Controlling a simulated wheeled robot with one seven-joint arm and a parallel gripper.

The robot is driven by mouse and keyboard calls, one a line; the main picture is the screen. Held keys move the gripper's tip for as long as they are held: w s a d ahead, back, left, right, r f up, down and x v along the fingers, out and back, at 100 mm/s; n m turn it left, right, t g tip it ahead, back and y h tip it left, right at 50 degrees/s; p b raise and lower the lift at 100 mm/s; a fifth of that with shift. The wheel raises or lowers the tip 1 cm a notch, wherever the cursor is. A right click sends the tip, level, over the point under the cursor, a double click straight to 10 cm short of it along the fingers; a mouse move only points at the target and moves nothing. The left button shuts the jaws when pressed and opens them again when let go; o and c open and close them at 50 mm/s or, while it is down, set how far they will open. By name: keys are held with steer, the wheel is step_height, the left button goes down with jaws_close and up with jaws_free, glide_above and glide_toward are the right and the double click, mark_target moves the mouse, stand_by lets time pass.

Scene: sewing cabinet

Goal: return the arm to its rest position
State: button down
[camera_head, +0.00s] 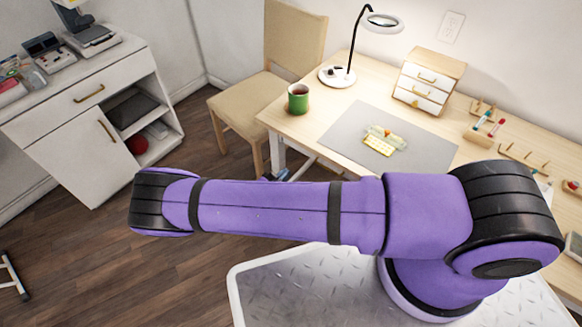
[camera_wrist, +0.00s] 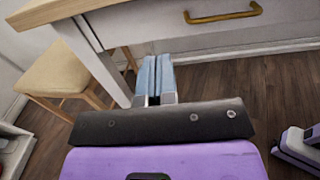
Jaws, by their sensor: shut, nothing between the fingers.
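My purple arm reaches across the lower part of the head view, its elbow over the floor to the left. My gripper (camera_wrist: 155,77) shows in the wrist view with its two blue-grey fingers pressed together and nothing between them. It points toward the space under the desk, below the front edge and a drawer with a brass handle (camera_wrist: 222,14). In the head view only a small part of the gripper (camera_head: 276,175) seems to show behind my arm, beside the desk leg; the rest is hidden.
The wooden desk (camera_head: 340,90) holds a green mug (camera_head: 298,98), a ring lamp (camera_head: 338,76), a grey mat (camera_head: 350,130), a small drawer box (camera_head: 428,80) and thread racks. A chair (camera_head: 255,95) stands left of it. A white cabinet (camera_head: 80,150) is at far left. Open floor lies between.

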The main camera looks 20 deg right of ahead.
steer(key=shift+s+a, duration=0.15)
steer(key=shift+a, duration=0.1)
